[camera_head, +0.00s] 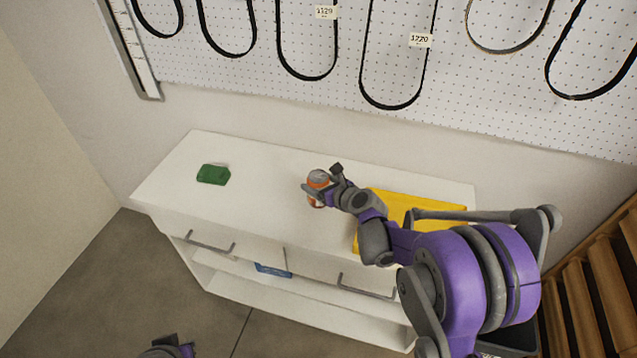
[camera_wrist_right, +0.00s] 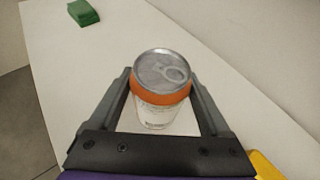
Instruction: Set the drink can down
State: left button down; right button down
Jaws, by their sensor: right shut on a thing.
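The drink can (camera_head: 318,180) is white and orange with a silver top. It is upright over the white cabinet top, near its middle; I cannot tell whether its base touches the surface. My right gripper (camera_head: 322,187) is shut on the can. In the right wrist view the can (camera_wrist_right: 161,88) stands between the two fingers of the right gripper (camera_wrist_right: 161,100), its pull-tab lid facing the camera. A small part of my left arm (camera_head: 168,348) shows at the bottom edge of the head view, and its jaws cannot be made out.
The white cabinet (camera_head: 262,165) has bare top around the can, mostly to the left. A green block (camera_head: 213,174) lies at the left, also in the wrist view (camera_wrist_right: 83,13). A yellow thing (camera_head: 395,205) lies at right under my arm. A pegboard wall (camera_head: 290,90) stands behind.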

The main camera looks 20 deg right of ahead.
jog(key=shift+f, duration=0.15)
grip_release()
